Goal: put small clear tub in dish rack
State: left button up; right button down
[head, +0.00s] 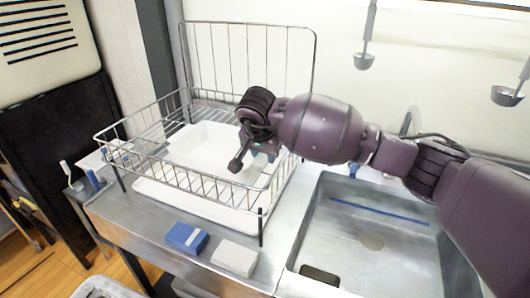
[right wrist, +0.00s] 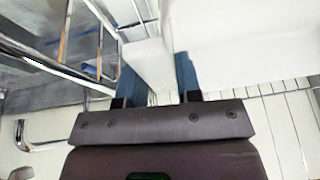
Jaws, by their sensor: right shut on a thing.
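A whitish tub (head: 198,146) sits within the wire dish rack (head: 152,176), left of my right gripper. My right gripper (head: 266,157) is over the right side of the rack, its fingertips mostly hidden by the wrist and rack wires. In the right wrist view, its two blue-padded fingers (right wrist: 158,76) are shut on a whitish wall or rim (right wrist: 149,62), which joins a broad pale surface that looks like the tub. Whether the tub rests on the rack floor cannot be told. My left gripper is not in view.
A metal sink (head: 312,262) lies to the right, under my right arm. A blue sponge (head: 187,238) and a white block (head: 235,257) lie on the counter in front of the rack. Ladles (head: 367,55) hang on the back wall.

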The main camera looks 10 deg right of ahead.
jog(key=shift+f, duration=0.15)
jog(key=c, duration=0.8)
grip_release()
jog(key=shift+r, duration=0.4)
jog(key=v, duration=1)
jog(key=shift+s, duration=0.1)
jog(key=shift+v, duration=0.75)
